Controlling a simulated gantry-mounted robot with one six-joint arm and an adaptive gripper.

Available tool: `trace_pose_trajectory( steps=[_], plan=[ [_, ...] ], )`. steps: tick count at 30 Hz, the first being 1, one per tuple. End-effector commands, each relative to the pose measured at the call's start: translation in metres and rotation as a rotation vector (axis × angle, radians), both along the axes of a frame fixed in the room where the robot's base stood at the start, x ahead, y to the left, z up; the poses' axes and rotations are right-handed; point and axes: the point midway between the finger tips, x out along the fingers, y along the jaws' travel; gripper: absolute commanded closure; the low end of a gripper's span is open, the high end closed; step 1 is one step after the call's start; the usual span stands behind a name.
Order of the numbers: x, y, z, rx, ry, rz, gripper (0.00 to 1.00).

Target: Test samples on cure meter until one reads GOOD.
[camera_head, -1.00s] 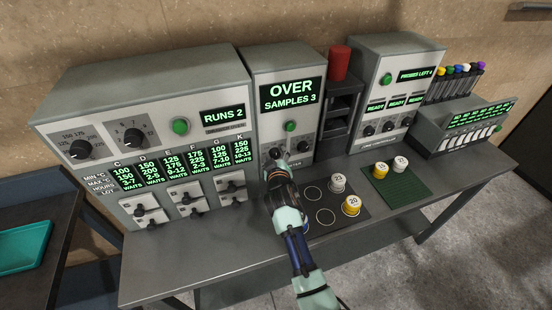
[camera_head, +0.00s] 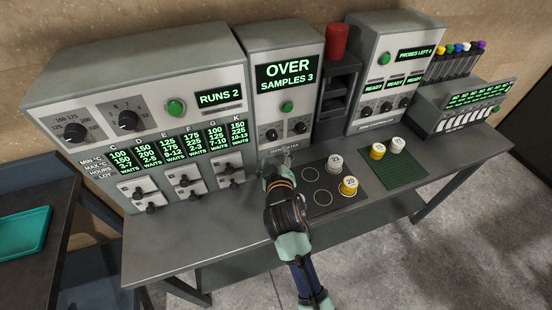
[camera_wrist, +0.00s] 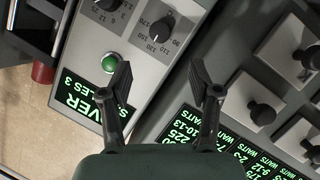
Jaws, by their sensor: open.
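The cure meter (camera_head: 285,92) stands in the middle of the bench. Its screen (camera_head: 288,76) reads OVER and SAMPLES 3. It has a green button (camera_head: 287,107) and two knobs below. In the wrist view its screen, green button (camera_wrist: 109,63) and a knob (camera_wrist: 161,29) show upside down. My gripper (camera_wrist: 165,85) is open and empty, with its fingers in front of the meter. White sample 23 (camera_head: 335,160) and yellow sample 20 (camera_head: 349,186) stand on the dark ringed mat (camera_head: 331,204). A yellow-lidded sample (camera_head: 377,151) and a white one (camera_head: 397,145) stand on the green mat (camera_head: 406,177).
At left, the large press panel (camera_head: 135,90) reads RUNS 2, with several lots and drawers. A red cylinder (camera_head: 337,41) tops a dark rack. The controller (camera_head: 394,64) reads PROBES LEFT 4. Several colored probes (camera_head: 456,60) stand at right. The bench front (camera_head: 175,250) is clear.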

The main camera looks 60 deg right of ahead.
Motion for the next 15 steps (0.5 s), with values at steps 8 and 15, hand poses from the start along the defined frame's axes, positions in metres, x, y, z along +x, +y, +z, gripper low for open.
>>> trace_pose_trajectory(
  steps=[8,15],
  plan=[
    [-0.007,-0.005,0.006,0.279,-0.379,0.002,0.85],
    [-0.045,-0.019,0.04,0.867,-1.223,-0.088,1.0]
  ],
)
